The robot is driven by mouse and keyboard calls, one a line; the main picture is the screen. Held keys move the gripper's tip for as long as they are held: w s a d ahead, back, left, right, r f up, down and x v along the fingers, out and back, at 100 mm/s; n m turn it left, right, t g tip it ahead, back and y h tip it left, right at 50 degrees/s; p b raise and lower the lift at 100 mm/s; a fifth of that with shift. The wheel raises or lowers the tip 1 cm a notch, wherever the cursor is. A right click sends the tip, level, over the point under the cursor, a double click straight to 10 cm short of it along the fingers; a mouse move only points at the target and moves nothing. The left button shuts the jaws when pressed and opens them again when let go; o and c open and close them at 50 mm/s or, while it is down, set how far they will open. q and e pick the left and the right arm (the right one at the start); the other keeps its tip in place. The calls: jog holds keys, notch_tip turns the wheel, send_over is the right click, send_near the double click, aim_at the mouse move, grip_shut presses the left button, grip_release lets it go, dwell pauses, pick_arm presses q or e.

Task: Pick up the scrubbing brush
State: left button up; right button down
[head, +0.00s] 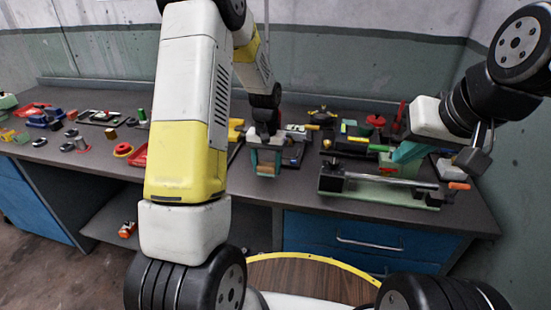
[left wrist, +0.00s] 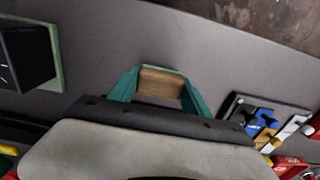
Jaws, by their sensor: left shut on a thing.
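My left gripper (head: 265,168) points down near the front edge of the workbench, in the middle of the head view. Its teal fingers are shut on the wooden-coloured scrubbing brush (left wrist: 161,84), which shows between the fingertips in the left wrist view. Only a small tan part of the brush shows; its bristles are hidden. I cannot tell whether it touches the bench. My right gripper (head: 405,153) has a teal finger showing over the right part of the bench; its opening is not clear.
The grey workbench (head: 225,194) has blue drawers below. A green fixture with a metal rod (head: 390,181) lies at the right front. Red rings (head: 122,148) and small parts crowd the left. A round wooden top with yellow rim (head: 318,258) stands in front.

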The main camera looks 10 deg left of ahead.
pick_arm(q)
jog(key=shift+r, duration=0.85)
jog(key=s+d+r, duration=0.1)
jog(key=s+d, duration=0.3)
jog(key=s, duration=1.1)
jog(key=shift+s+d+r, duration=0.15)
jog(key=shift+s+d, duration=0.05)
